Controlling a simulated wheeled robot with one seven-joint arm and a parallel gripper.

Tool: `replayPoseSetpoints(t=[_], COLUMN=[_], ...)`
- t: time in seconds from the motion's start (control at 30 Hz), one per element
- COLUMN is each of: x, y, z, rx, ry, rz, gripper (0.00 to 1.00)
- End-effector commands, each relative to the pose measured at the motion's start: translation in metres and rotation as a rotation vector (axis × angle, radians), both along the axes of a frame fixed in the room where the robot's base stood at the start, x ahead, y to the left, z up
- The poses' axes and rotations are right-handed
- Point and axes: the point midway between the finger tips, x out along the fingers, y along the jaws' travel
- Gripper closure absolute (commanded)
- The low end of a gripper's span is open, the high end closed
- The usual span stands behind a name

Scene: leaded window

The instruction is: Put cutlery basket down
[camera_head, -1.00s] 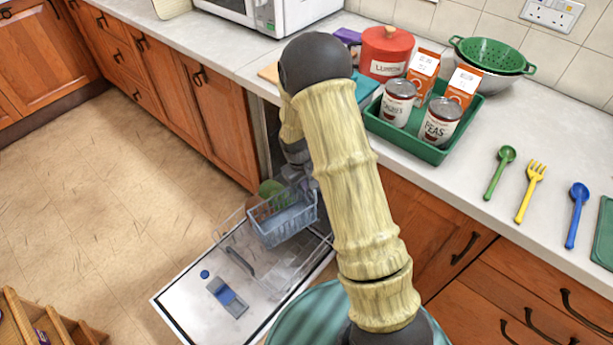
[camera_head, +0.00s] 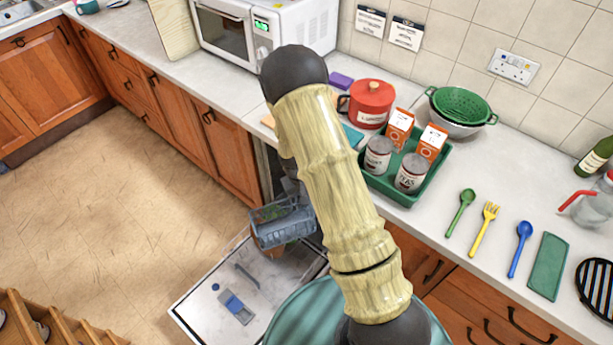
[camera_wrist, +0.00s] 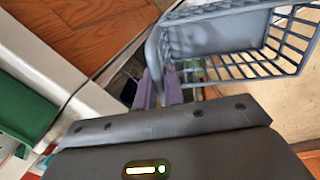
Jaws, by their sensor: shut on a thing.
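The blue-grey cutlery basket (camera_head: 284,224) hangs in the air above the open dishwasher door (camera_head: 205,290), beside the cabinet fronts. In the wrist view the basket (camera_wrist: 215,38) fills the top right, with its slatted side showing and no cutlery visible in it. My gripper (camera_wrist: 162,88) has lilac fingers, shut on the basket at its near left edge. In the head view my arm hides most of the gripper and part of the dishwasher opening.
The worktop holds a green tray (camera_head: 390,187) with cans and cartons, a red pot (camera_head: 371,101), a green spoon (camera_head: 460,212), a yellow fork (camera_head: 484,228) and a blue spoon (camera_head: 519,248). Bare worktop (camera_head: 470,160) lies behind the cutlery.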

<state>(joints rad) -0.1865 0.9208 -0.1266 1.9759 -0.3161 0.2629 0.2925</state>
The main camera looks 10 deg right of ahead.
Motion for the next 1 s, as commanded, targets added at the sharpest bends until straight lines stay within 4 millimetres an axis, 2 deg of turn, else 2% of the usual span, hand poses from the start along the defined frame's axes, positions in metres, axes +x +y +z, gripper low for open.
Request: replayPoseSetpoints(t=[0.03,0.4,0.57,1.0], x=[-0.002,-0.012,-0.015,-0.015], y=[0.000,-0.002,-0.003,-0.003], z=[0.020,0.076,0.083,0.081], rx=[-0.001,-0.012,-0.014,-0.015], ry=[0.001,-0.003,-0.004,-0.005], rz=[-0.010,-0.100,-0.121,-0.123], gripper=[1.00,1.00,1.00,1.00])
